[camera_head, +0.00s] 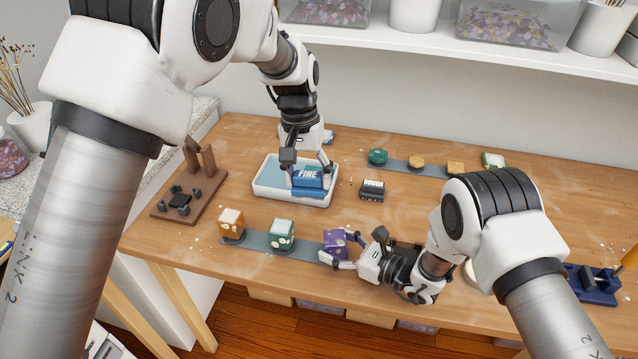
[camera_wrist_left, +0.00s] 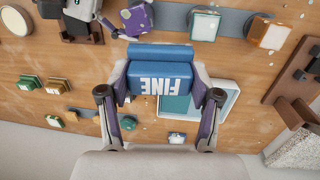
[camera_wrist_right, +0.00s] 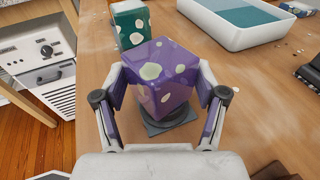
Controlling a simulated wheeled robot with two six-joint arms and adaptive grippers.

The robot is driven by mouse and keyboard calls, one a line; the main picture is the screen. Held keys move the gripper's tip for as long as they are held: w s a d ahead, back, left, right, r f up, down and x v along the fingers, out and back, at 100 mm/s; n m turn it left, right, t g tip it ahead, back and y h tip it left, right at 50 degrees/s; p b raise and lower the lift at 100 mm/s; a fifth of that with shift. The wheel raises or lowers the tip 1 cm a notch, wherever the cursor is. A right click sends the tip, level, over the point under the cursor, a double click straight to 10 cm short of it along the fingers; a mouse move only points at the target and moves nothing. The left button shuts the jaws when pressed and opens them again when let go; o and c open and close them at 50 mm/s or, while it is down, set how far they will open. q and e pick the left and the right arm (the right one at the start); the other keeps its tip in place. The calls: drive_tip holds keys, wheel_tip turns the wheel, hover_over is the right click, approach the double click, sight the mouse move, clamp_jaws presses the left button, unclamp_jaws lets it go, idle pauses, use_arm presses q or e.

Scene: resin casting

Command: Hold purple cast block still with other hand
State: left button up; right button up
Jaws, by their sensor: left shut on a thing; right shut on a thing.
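The purple cast block (camera_head: 341,243) with pale spots sits on a dark round base at the right end of the grey strip. My right gripper (camera_head: 339,259) is shut around it, and the right wrist view shows the block (camera_wrist_right: 165,77) between both fingers. My left gripper (camera_head: 308,170) is shut on the blue sanding block marked FINE (camera_head: 308,182). That block is over the white tray with blue-green contents (camera_head: 268,187). The left wrist view shows the FINE block (camera_wrist_left: 160,78) held between both fingers, apart from the purple block.
A green block (camera_head: 281,235) and an orange block (camera_head: 231,223) stand left of the purple one on the grey strip (camera_head: 258,243). A dark ROUGH block (camera_head: 372,189) lies right of the tray. A brown stand (camera_head: 190,199) is at left. Blue tool (camera_head: 592,284) lies at right.

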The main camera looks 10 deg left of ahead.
use_arm(q)
drive_tip(key=shift+w+a+r, duration=0.1)
drive_tip(key=shift+a+r, duration=0.15)
drive_tip(key=shift+a, duration=0.25)
drive_tip(key=shift+w+a+r, duration=0.1)
drive_tip(key=shift+a+r, duration=0.1)
drive_tip(key=shift+a, duration=0.25)
use_arm(e)
drive_tip(key=o, duration=1.4)
drive_tip(key=shift+c, duration=0.2)
drive_tip(key=shift+d, duration=0.1)
drive_tip(key=v, duration=1.1)
drive_tip(key=shift+s+d, duration=0.15)
drive_tip(key=shift+d, duration=0.2)
